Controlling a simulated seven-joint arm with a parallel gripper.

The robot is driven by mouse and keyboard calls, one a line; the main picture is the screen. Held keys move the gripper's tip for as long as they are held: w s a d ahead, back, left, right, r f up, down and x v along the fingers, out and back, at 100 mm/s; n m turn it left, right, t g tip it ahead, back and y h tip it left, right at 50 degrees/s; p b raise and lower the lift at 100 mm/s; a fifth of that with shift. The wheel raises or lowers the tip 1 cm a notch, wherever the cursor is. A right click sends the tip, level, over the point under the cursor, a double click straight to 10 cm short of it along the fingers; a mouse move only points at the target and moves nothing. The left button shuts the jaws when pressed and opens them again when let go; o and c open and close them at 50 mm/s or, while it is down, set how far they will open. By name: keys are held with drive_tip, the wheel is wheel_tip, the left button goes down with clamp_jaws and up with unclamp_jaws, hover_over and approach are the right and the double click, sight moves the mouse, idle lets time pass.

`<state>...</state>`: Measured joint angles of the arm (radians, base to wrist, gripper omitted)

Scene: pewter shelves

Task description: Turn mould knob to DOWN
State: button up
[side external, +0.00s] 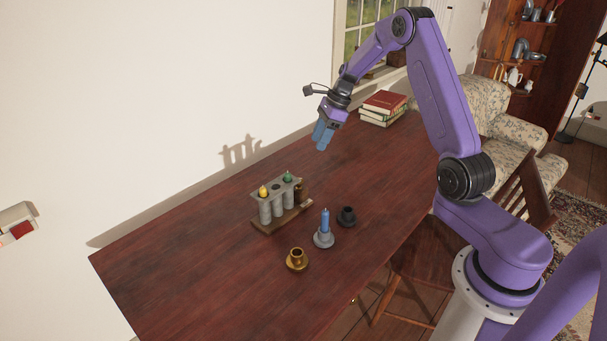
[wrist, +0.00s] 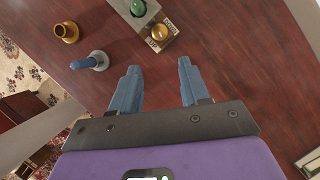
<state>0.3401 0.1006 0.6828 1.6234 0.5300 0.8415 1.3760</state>
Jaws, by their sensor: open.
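The candle mould (side external: 279,205) stands upright on the table, a grey rack of several tubes on a wooden base. A yellow tip (side external: 263,190) and a green tip (side external: 288,176) show at its top. My gripper (side external: 322,140) is in the air above the table, behind and right of the mould. Its fingers (wrist: 157,70) are apart and empty.
A blue candle (side external: 325,222) stands in a grey holder. A brass holder (side external: 297,259) and a dark holder (side external: 347,215) stand nearby, in front of the mould. Books (side external: 383,108) are stacked at the table's far end. The wall runs along the back; the table's left part is clear.

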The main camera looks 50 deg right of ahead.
sight(301, 179)
drive_tip(key=x, duration=1.3)
drive_tip(key=shift+a+f, duration=0.1)
drive_tip(key=shift+f, duration=0.1)
drive_tip(key=c, duration=0.8)
